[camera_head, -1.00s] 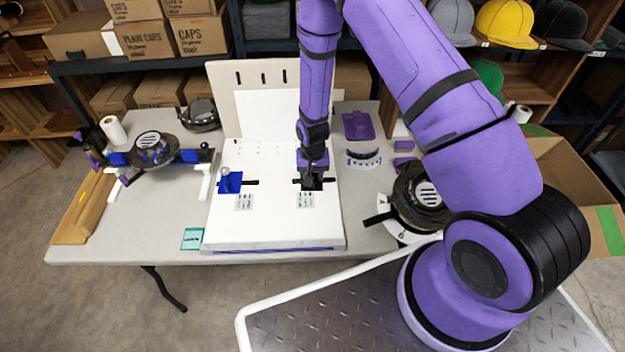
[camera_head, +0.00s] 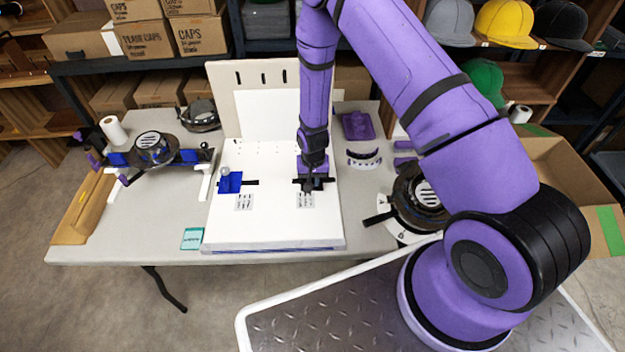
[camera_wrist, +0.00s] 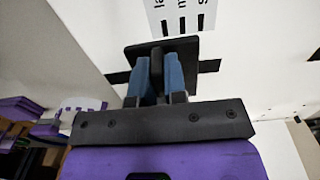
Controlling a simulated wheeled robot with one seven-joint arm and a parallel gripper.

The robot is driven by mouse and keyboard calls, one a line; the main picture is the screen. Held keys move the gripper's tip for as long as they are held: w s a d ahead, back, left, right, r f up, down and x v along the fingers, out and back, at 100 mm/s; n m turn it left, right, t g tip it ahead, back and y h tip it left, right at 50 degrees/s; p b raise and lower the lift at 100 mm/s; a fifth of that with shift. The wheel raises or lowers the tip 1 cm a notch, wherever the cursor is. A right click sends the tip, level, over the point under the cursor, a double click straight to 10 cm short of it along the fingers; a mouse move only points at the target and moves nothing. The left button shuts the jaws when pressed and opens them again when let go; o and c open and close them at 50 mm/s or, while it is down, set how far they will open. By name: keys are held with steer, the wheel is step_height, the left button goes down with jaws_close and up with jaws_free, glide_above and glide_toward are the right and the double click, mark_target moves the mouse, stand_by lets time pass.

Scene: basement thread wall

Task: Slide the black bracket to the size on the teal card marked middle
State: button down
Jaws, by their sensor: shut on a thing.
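The black bracket (camera_wrist: 133,54) is a dark plate over a black slot (camera_wrist: 209,66) in the white board (camera_head: 270,225). My gripper (camera_wrist: 160,78) is shut on it, its two blue-grey fingers standing at the plate. In the head view my gripper (camera_head: 307,187) is at the right slot and hides much of the bracket. A printed size label (camera_wrist: 181,18) with several black marks lies beside the bracket; its words are partly cut off. The slot shows on both sides of the bracket. The teal card (camera_head: 192,238) lies on the table left of the board; its writing is too small to read.
A blue bracket (camera_head: 230,183) with a knob sits on the left slot, with its own label (camera_head: 244,202). A round dark device (camera_head: 420,198) stands right of the board, near purple parts (camera_head: 357,125). A cap-holding stand (camera_head: 155,150) is at the left.

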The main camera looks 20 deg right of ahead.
steer(key=shift+s+d, duration=0.3)
steer(key=shift+d, duration=0.45)
steer(key=c, duration=1.2)
jaws_free()
steer(key=shift+o, duration=0.2)
step_height(320, 180, up, 11)
steer(key=shift+w, duration=0.1)
